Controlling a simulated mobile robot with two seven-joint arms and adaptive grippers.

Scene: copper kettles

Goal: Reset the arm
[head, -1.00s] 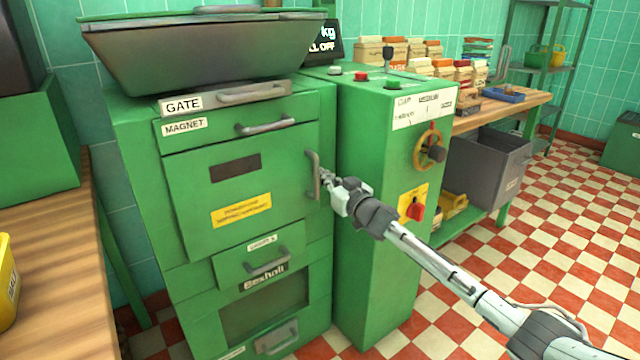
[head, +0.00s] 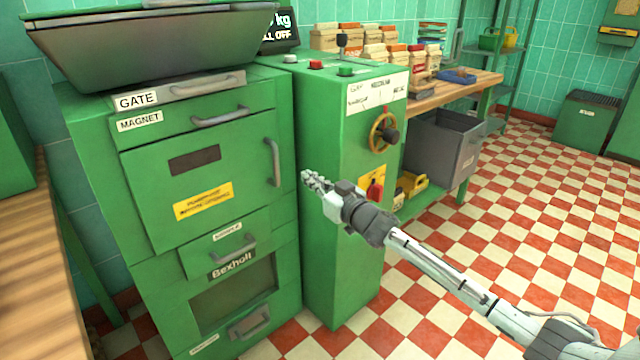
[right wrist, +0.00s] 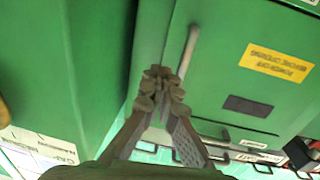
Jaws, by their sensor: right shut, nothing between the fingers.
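My right gripper (head: 308,180) is in front of the green control cabinet (head: 335,240), with its arm coming in from the lower right. Its fingers are shut together and empty. The green machine door (head: 160,215) has an upright grey handle (head: 272,162), and the fingertips are to the right of it, apart from it. In the right wrist view the closed fingers (right wrist: 160,80) overlap the lower part of the door handle (right wrist: 190,45) in the picture. The door looks closed. My left gripper does not show in either view.
A handwheel (head: 382,132) and a red knob (head: 375,190) are on the cabinet near my right arm. A wooden bench (head: 40,250) stands at the left. A grey bin (head: 440,150) stands behind my arm. The checkered floor (head: 520,240) at the right is largely clear.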

